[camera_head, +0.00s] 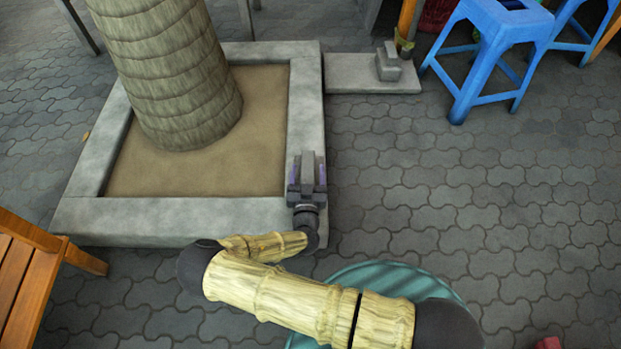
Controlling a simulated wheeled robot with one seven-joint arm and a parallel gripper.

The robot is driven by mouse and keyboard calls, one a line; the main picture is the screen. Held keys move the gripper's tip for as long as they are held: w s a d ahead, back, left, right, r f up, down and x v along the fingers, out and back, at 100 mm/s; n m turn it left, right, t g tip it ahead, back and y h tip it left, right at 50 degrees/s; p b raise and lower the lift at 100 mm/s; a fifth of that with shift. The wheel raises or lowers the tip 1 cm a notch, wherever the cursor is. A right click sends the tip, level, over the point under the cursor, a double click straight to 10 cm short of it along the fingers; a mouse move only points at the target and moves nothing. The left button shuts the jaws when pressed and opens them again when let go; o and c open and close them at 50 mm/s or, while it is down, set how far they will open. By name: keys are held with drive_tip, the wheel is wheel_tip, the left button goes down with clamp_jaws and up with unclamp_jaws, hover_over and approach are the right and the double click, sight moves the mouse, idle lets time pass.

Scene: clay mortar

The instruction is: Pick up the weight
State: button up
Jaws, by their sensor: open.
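My gripper (308,172) is over the right rim of the stone planter (180,218), with its fingers pointing away from me. It is open, with purple strips on its two sides. Something grey and upright shows between the fingers, but I cannot tell whether it is a separate thing or part of the gripper. A small grey stepped block (388,64), which may be the weight, stands on a low stone slab (350,78) at the top, beyond my gripper and to its right. I cannot be sure which grey shape is the weight.
A thick tree trunk (175,75) rises from the planter's soil, left of my gripper. A blue stool (490,45) stands at the upper right, and a wooden seat (28,275) at the lower left. The paving (450,170) right of the planter is clear.

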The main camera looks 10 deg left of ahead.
idle(0.4)
clamp_jaws()
drive_tip(key=shift+r, duration=0.25)
